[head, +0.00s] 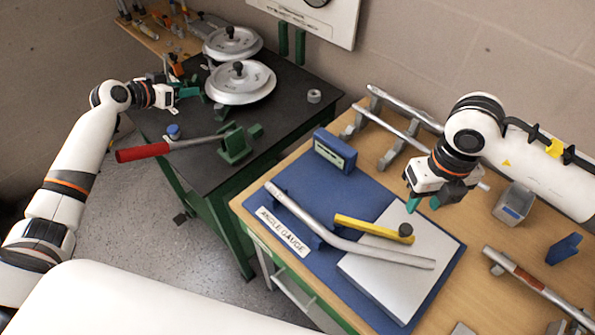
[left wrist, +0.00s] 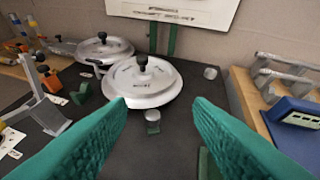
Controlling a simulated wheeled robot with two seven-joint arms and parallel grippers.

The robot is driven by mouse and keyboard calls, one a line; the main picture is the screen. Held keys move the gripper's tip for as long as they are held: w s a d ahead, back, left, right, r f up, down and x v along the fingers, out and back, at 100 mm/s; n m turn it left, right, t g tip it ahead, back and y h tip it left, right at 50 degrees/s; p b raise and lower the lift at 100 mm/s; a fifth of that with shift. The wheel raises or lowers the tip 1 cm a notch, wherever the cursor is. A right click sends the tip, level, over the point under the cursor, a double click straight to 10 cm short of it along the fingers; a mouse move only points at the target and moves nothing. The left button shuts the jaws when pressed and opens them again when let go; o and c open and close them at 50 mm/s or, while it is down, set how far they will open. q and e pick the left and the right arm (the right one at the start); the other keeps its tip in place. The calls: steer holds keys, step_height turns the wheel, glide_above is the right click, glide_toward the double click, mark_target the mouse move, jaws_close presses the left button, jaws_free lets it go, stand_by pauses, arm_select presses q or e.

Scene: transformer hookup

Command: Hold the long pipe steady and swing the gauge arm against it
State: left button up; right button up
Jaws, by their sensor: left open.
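The long pipe (head: 330,236) is grey and bent. It lies across the blue angle gauge board (head: 285,205) and a pale plate (head: 385,285) on the wooden bench. The yellow gauge arm (head: 365,227) lies behind the pipe, with a dark knob (head: 405,230) at its right end. My right gripper (head: 424,204) hangs above the board's back right, open and empty, touching neither. My left gripper (head: 188,92) is open and empty over the dark table; its green fingers (left wrist: 160,130) frame the left wrist view.
The dark table (head: 290,120) bears round silver lids (head: 240,82) and a red-handled lever tool (head: 145,152). A blue box (head: 335,152) stands at the board's back edge. Pipes on a rack (head: 395,125) lie behind. A grey bin (head: 512,205) and another pipe (head: 530,278) are at right.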

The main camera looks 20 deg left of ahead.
arm_select(q)
steer(key=w+d+r+m+g+h, duration=0.1)
steer(key=d+r+m+h, duration=0.15)
steer(key=d, duration=0.55)
steer(key=w+d+r+m+g+h, duration=0.1)
steer(key=d+r+m+h, duration=0.15)
steer(key=d, duration=0.55)
steer(key=s+d+m+g, duration=0.3)
steer(key=d+m, duration=0.1)
steer(key=d, duration=0.5)
steer(key=m+g+y, duration=0.7)
steer(key=m+y, duration=0.1)
steer(key=m, duration=0.4)
glide_above(297, 207)
step_height(297, 207, down, 6)
step_height(297, 207, down, 11)
steer(key=shift+f, duration=0.15)
